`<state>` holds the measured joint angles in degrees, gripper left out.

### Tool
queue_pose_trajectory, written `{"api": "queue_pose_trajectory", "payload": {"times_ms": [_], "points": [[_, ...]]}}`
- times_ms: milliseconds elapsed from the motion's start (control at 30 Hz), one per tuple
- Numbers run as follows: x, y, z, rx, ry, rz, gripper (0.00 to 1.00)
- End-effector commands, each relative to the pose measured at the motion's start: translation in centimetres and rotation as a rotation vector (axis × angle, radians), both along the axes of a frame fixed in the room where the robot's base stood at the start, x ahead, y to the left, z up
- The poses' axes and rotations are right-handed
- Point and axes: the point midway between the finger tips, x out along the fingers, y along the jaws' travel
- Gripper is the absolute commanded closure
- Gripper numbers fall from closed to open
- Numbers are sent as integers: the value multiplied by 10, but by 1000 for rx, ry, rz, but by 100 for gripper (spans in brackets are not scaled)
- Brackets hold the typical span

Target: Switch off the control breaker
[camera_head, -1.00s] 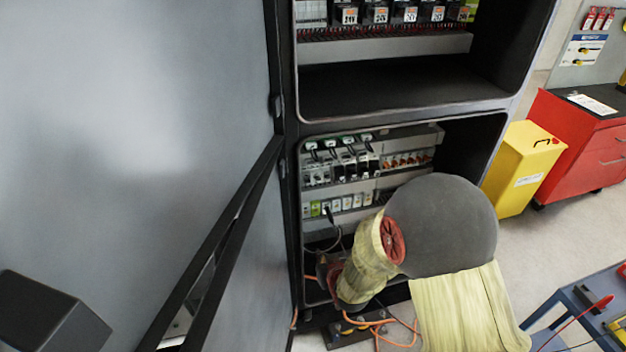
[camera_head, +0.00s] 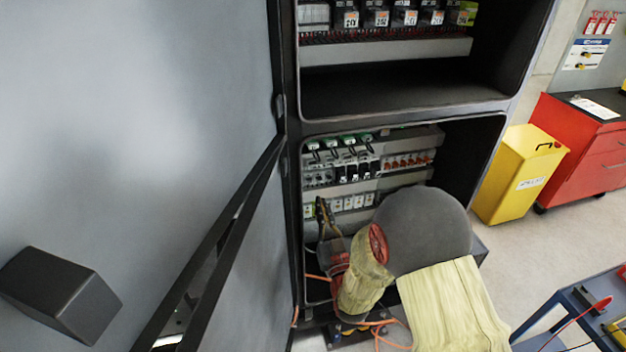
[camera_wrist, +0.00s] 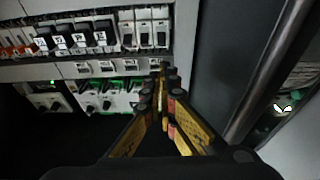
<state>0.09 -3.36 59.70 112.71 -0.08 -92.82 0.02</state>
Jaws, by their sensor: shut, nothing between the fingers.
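My gripper (camera_head: 322,204) is shut and empty, its narrow fingers reaching into the lower cabinet bay at the left. In the wrist view the closed fingertips (camera_wrist: 164,70) are in front of the device rows; I cannot tell whether they touch anything. A row of breakers in that view has grey ones (camera_wrist: 145,35) with black switches and black ones (camera_wrist: 75,37) with white labels. The black breakers (camera_head: 358,172) also show in the head view. Which one is the control breaker cannot be read, and its switch position is unclear. The fingers hide part of the rows.
The open cabinet door (camera_head: 130,120) fills the left. Modules with green parts (camera_wrist: 105,100) lie beside the fingers in the wrist view. Orange cables (camera_head: 385,328) lie at the cabinet's foot. A yellow bin (camera_head: 518,175) and a red cabinet (camera_head: 580,145) stand at the right.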

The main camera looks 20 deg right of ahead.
Motion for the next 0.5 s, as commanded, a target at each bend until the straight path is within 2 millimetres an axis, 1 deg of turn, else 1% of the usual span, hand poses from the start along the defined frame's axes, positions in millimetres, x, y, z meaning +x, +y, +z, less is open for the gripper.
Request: {"api": "queue_pose_trajectory", "payload": {"times_ms": [267, 367, 500], "points": [[3, 0, 0, 0, 0, 0, 100], [11, 0, 3, 0, -1, 0, 100], [33, 0, 7, 0, 0, 0, 100]]}}
